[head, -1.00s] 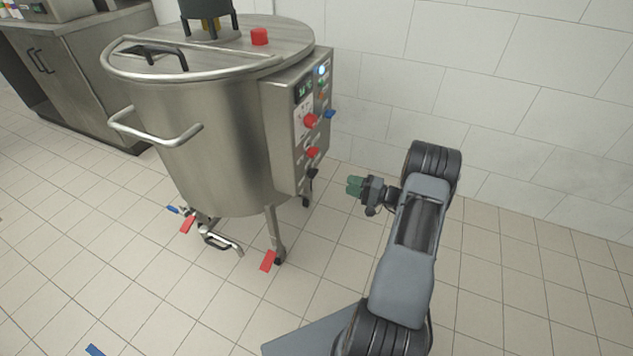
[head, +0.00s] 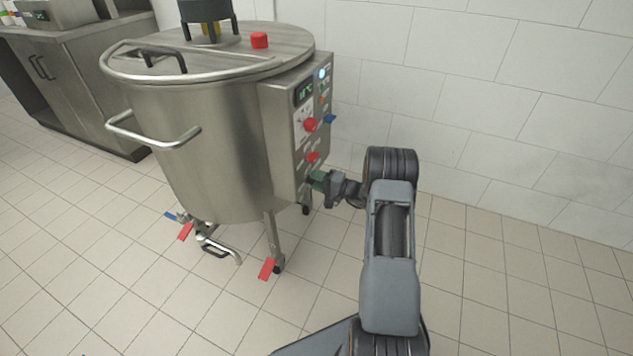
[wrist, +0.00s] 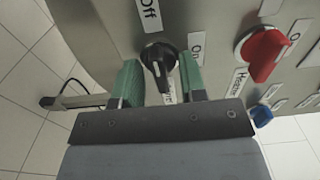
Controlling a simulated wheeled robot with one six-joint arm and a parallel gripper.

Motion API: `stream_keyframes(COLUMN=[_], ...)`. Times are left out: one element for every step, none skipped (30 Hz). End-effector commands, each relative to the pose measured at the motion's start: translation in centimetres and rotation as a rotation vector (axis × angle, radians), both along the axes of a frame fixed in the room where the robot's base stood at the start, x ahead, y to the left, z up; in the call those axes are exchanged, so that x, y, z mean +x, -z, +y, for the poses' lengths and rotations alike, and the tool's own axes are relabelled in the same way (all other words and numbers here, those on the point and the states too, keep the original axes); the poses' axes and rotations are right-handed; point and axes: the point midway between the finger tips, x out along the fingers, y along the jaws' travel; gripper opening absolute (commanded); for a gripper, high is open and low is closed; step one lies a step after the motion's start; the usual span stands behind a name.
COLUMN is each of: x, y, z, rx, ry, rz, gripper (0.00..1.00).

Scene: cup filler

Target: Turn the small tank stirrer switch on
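The steel tank (head: 205,140) stands left of centre in the head view, with a control box (head: 283,140) on its right side. In the wrist view a black rotary switch (wrist: 158,62) sits on the panel, with an "Off" label (wrist: 149,14) above it and a partly hidden label below. My gripper (wrist: 160,85) is open, its green fingers on either side of the black switch, with gaps showing between them and the knob. In the head view my gripper (head: 318,180) is at the lower part of the control box, where the black switch is hidden.
A red knob (wrist: 264,52) labelled "Heater" and a blue knob (wrist: 261,115) are right of the gripper in the wrist view. A red knob (head: 312,157) is just above my gripper in the head view. A tiled wall (head: 480,90) stands behind; the floor at right is clear.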

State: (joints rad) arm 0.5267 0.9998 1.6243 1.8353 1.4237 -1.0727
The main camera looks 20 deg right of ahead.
Motion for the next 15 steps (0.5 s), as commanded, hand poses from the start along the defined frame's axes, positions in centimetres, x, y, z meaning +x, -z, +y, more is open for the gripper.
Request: stream_keyframes(x=[0.06, 0.07, 0.08, 0.08, 0.08, 0.07, 0.07, 0.07, 0.07, 0.07, 0.07, 0.05, 0.05, 0.05, 0.05], y=[-0.01, -0.02, -0.02, -0.02, -0.02, -0.02, -0.02, -0.02, -0.02, -0.02, -0.02, -0.01, -0.01, -0.01, -0.01], z=[0.05, 0.07, 0.07, 0.06, 0.06, 0.05, 0.05, 0.05, 0.05, 0.05, 0.05, 0.05, 0.05, 0.05, 0.05], rx=[0.000, 0.000, 0.000, 0.000, 0.000, 0.000, 0.000, 0.000, 0.000, 0.000, 0.000, 0.000, 0.000, 0.000, 0.000], ry=[0.000, 0.000, 0.000, 0.000, 0.000, 0.000, 0.000, 0.000, 0.000, 0.000, 0.000, 0.000, 0.000, 0.000, 0.000], rz=[0.000, 0.000, 0.000, 0.000, 0.000, 0.000, 0.000, 0.000, 0.000, 0.000, 0.000, 0.000, 0.000, 0.000, 0.000], gripper=[0.38, 0.38, 0.38, 0.38, 0.38, 0.38, 0.38, 0.38, 0.34, 0.32, 0.29, 0.25, 0.22, 0.19, 0.15])
